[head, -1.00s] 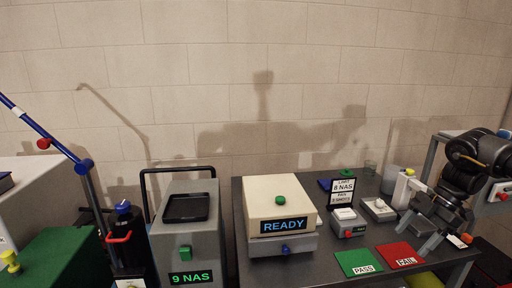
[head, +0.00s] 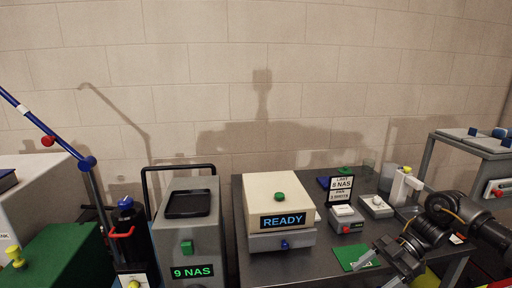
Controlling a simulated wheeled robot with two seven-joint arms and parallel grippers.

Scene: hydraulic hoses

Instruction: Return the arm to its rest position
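My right arm (head: 470,222) comes in from the right, low over the right side of the dark table. Its gripper (head: 381,269) points down and left over the table's front edge. The two pale fingers are spread apart with nothing seen between them. One finger overlaps the green PASS card (head: 350,254) in the picture. The red FAIL card is mostly or wholly hidden behind the gripper and wrist. My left arm and gripper are not in view.
On the table (head: 318,268) stand a cream box reading READY (head: 262,200), a limit sign (head: 340,190), a small grey box with a red button (head: 347,220) and a white bottle (head: 401,187). A grey unit reading 9 NAS (head: 172,240) stands left. A grey cabinet (head: 460,150) stands right.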

